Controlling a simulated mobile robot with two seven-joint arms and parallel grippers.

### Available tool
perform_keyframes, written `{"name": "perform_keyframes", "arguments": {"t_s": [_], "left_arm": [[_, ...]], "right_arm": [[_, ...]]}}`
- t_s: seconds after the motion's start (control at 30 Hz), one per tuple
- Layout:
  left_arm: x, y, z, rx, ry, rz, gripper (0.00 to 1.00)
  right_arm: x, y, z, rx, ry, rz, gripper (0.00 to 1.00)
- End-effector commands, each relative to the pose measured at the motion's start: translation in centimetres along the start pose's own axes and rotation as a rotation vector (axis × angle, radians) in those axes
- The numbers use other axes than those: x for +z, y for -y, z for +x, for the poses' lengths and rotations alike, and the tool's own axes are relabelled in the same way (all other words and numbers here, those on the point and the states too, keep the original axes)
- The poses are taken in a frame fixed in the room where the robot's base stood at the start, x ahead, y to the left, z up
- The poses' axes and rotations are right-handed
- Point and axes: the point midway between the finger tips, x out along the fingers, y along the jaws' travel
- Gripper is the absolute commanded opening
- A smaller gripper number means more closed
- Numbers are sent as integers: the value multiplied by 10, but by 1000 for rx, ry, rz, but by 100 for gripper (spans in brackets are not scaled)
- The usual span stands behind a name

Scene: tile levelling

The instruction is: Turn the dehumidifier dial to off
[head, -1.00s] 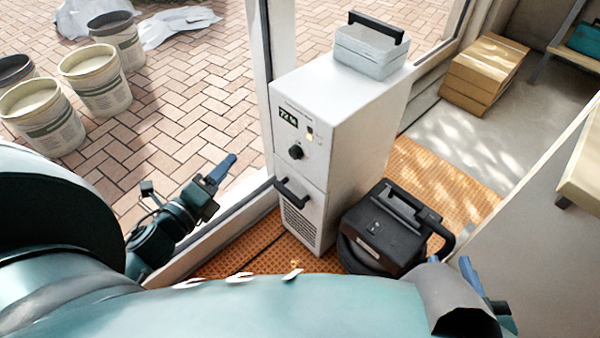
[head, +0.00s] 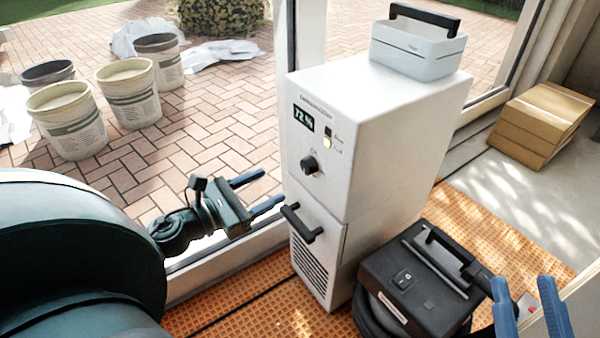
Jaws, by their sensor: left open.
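The white dehumidifier (head: 390,150) stands upright in the middle of the head view. On its front are a black round dial (head: 310,165), a display (head: 303,117) reading 72 %, and a small lit yellowish light. The dial's exact setting is too small to tell. A black bar handle (head: 300,224) sits below the dial. My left gripper (head: 274,184) is open and empty, its two blue fingers apart, just left of the dehumidifier front and slightly lower than the dial, not seen touching it. My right gripper (head: 522,281) is at the lower right, its blue fingers apart, with nothing seen held.
A white bin with a black handle (head: 415,50) sits on top of the dehumidifier. A black vacuum-like machine (head: 420,285) stands right of it on orange matting (head: 490,215). Cardboard boxes (head: 540,120) lie at the right. A window frame and several buckets (head: 130,92) are at the left.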

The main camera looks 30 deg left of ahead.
Motion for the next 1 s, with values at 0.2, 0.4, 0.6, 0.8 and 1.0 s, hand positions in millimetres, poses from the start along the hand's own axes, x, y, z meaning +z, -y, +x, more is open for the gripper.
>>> {"name": "perform_keyframes", "arguments": {"t_s": [0.2, 0.4, 0.6, 0.8, 1.0], "left_arm": [[1, -1, 49, -2, 3, 3, 57], [0, -1, 78, 1, 1, 0, 57], [0, 0, 91, 2, 0, -2, 57], [0, 0, 93, 2, -1, -3, 57], [0, 0, 92, 2, -1, -3, 49]], "right_arm": [[-3, -2, 2, -2, -24, -16, 36], [-4, -2, 3, -3, -33, -22, 36], [-4, -2, 3, -2, -35, -23, 36], [-4, -2, 3, -2, -36, -24, 36], [-4, -2, 3, -2, -36, -24, 36]]}}
